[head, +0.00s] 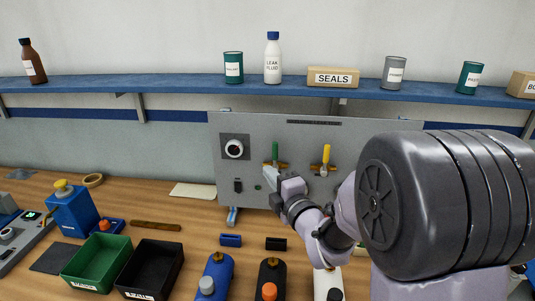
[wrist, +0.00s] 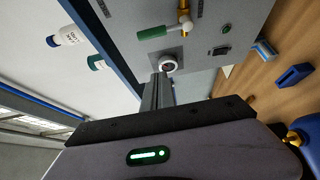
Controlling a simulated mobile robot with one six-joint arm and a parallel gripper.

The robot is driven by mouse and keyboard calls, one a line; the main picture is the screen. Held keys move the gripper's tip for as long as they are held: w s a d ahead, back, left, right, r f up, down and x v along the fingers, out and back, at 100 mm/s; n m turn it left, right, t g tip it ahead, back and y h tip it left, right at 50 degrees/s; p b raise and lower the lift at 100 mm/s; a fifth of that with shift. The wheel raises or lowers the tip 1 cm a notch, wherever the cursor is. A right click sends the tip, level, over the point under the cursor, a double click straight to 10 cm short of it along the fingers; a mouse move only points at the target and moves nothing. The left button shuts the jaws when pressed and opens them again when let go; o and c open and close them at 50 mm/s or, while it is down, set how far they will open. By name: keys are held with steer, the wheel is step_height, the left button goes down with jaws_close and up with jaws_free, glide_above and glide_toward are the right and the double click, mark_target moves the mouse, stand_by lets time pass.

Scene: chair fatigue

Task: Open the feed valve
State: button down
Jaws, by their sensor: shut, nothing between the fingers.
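A grey upright panel (head: 330,135) carries two lever valves on brass bodies. One has a green handle (head: 275,151) pointing up; it also shows in the wrist view (wrist: 152,32). The other has a yellow handle (head: 326,153), also pointing up. I cannot read which is the feed valve. My gripper (head: 270,178) is in front of the panel, just below the green handle in the head view. In the wrist view, its fingers (wrist: 160,88) are shut and empty, and overlap the panel near the gauge. No contact with either handle is visible. My arm hides the panel's lower right.
The panel has a round gauge (head: 234,149), a black switch (head: 238,186) and a green button (head: 258,188). A blue shelf (head: 180,87) with bottles and cans runs above. Green (head: 97,262) and black bins (head: 150,268) and several bottles stand on the wooden bench.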

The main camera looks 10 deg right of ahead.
mark_target(275, 156)
steer(key=shift+w, duration=0.1)
steer(key=w+d, duration=0.1)
steer(key=w, duration=0.8)
steer(key=shift+d, duration=0.4)
steer(key=shift+d+f+b, duration=0.1)
steer(key=shift+f+b, duration=0.05)
steer(key=shift+b, duration=0.4)
